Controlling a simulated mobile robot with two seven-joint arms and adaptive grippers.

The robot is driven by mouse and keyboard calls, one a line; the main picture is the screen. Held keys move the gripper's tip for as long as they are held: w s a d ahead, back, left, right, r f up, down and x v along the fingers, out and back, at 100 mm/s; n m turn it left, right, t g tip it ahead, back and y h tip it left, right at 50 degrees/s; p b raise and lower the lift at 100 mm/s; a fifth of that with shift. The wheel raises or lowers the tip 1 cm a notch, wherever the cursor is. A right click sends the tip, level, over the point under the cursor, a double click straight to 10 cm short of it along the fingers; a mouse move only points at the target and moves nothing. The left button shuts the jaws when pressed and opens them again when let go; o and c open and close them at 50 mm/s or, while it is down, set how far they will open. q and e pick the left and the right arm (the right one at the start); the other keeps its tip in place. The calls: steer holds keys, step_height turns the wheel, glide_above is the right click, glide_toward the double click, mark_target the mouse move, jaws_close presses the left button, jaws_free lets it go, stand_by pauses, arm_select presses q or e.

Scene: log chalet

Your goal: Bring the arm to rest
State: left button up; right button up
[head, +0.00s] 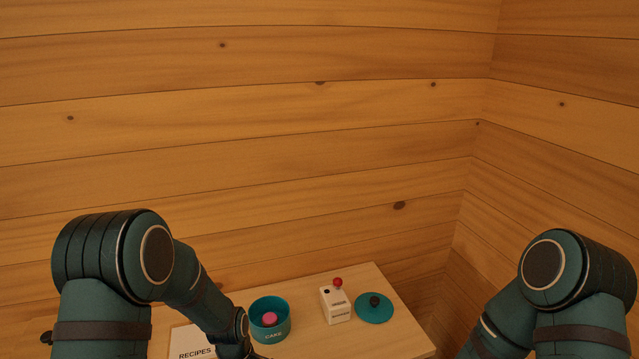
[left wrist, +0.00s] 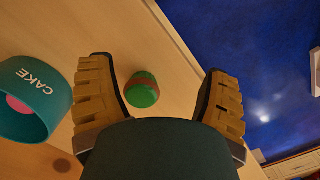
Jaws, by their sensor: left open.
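My left arm comes down over the table at the lower left of the head view, and its gripper is below the frame there. In the left wrist view, my left gripper (left wrist: 160,68) is open, its two tan fingers spread with nothing held. A green and brown object (left wrist: 142,90) shows between the fingers, on the table surface beyond them. My right arm shows at the lower right of the head view, bent, with its gripper out of view.
On the wooden table (head: 375,275) stand a teal CAKE tin (head: 284,326) with a pink item (head: 270,319) inside, a white box (head: 336,308) with a red knob, and a teal lid (head: 366,314). A RECIPES sheet (head: 190,349) lies left. Log walls (head: 250,130) close in behind and right.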

arm_select(q)
steer(key=s+d+f+m+h, duration=0.15)
steer(key=s+f+m, duration=0.3)
steer(key=s, duration=0.65)
steer(key=s+d+f+m+h, duration=0.15)
steer(key=s+f+m, duration=0.3)
steer(key=s, duration=0.55)
steer(key=w+d+f+m+t+b, duration=0.1)
steer(key=w+f+b, duration=0.4)
steer(key=b, duration=0.5)
steer(key=shift+w+d+f+t, duration=0.3)
steer(key=shift+w+d+t, duration=0.4)
steer(key=shift+w+d, duration=0.3)
arm_select(e)
step_height(320, 180, down, 11)
steer(key=s, duration=0.1)
steer(key=shift+s+a+r, duration=0.15)
steer(key=shift+a+r, duration=0.05)
steer(key=shift+a, duration=0.05)
